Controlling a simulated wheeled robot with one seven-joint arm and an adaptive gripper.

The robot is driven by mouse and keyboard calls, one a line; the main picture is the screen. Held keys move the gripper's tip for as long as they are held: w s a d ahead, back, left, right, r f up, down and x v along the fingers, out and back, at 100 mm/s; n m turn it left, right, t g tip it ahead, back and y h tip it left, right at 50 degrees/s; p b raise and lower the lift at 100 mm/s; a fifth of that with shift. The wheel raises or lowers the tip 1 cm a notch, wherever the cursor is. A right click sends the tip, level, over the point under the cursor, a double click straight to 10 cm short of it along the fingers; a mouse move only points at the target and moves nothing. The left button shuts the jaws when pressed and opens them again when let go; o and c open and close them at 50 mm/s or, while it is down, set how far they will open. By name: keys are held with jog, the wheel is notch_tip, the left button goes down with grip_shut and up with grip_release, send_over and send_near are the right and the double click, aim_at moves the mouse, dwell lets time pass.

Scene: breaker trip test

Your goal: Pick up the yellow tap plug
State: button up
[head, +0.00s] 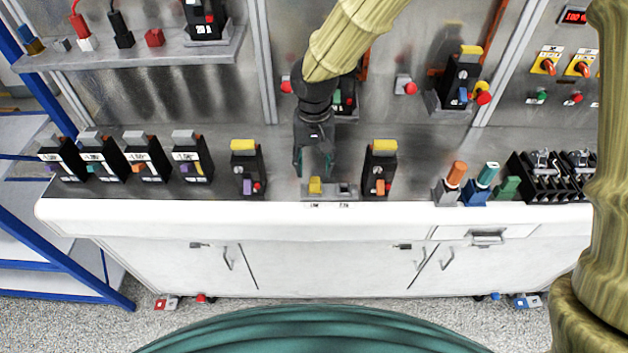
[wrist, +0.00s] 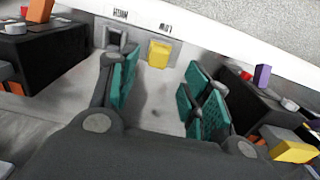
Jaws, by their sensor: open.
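The yellow tap plug (head: 315,185) stands in a small grey holder (head: 334,192) near the front edge of the bench. A dark square slot shows beside it in the holder. In the wrist view the plug (wrist: 158,54) lies ahead, between the lines of the two teal fingers and beyond their tips. My gripper (head: 313,168) points down just behind the plug in the head view. Its fingers are apart in the wrist view (wrist: 162,80), with nothing between them. They do not appear to touch the plug.
Black breaker units with yellow tops stand left (head: 247,168) and right (head: 380,168) of the holder. Several breakers with grey tops line the left. Orange (head: 456,174) and teal (head: 487,176) plugs stand farther right. Bare bench lies between the holder and both neighbouring units.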

aim_at(315, 180)
jog(key=shift+w+d+f, duration=0.1)
jog(key=shift+w+f, duration=0.1)
jog(key=shift+f, duration=0.55)
jog(key=shift+s+f+p, duration=0.2)
jog(key=shift+f+p, duration=0.15)
jog(key=shift+p, duration=0.1)
jog(key=shift+w+f+p, duration=0.1)
jog(key=shift+f+p, duration=1.05)
jog(key=shift+f, duration=1.25)
jog(key=c, duration=0.9)
